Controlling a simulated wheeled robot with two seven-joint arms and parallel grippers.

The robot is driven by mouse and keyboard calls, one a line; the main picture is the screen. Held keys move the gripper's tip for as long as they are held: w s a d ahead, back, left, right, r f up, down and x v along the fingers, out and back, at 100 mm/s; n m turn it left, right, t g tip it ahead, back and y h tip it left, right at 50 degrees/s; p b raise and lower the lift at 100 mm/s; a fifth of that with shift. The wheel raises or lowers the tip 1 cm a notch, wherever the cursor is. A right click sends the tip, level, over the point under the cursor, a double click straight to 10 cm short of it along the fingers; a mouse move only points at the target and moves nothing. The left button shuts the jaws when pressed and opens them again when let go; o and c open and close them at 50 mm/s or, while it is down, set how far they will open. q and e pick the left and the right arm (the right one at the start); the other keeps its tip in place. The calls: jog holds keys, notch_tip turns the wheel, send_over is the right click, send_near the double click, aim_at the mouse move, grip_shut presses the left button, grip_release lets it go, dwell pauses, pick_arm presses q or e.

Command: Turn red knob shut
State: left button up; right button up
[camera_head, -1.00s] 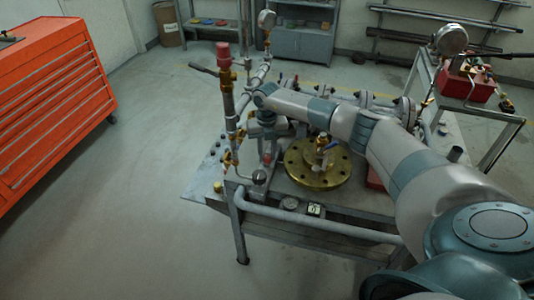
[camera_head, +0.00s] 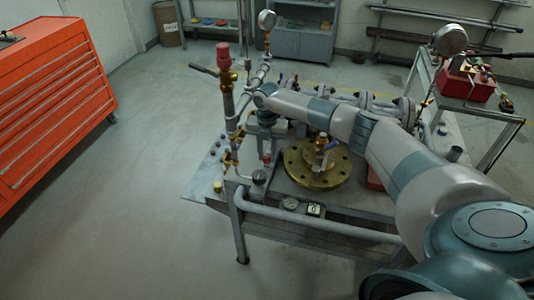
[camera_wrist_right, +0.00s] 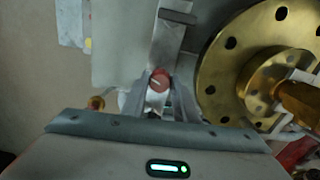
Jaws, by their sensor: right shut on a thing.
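The red knob (camera_wrist_right: 158,80) shows in the right wrist view as a small round red cap with a pale mark on its face. My right gripper (camera_wrist_right: 158,86) is shut on it, with one finger on each side. In the head view my right gripper (camera_head: 266,146) points down over the bench, and the knob (camera_head: 266,158) shows only as a small red spot below it. The fingers and wrist hide most of it there. A brass flange (camera_head: 318,178) lies to the right of the knob. My left gripper is not in view.
A vertical pipe with a red cap (camera_head: 223,56) and side lever stands left of my wrist. An orange tool chest (camera_head: 55,100) stands left, with clear floor between.

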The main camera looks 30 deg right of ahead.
jog(key=m, duration=0.3)
jog(key=shift+r+m+p, duration=0.1)
jog(key=shift+m+p, duration=0.25)
jog(key=shift+m, duration=0.05)
jog(key=m, duration=0.2)
jog(key=shift+m+p, duration=0.3)
jog(key=shift+p, duration=0.1)
jog(key=m+p, duration=0.1)
jog(key=m, duration=0.3)
jog(key=shift+p, duration=0.4)
jog(key=shift+d+m+p, duration=0.1)
jog(key=shift+m+p, duration=0.4)
jog(key=shift+m, duration=0.9)
jog(key=o, duration=1.1)
jog(key=shift+c, duration=0.2)
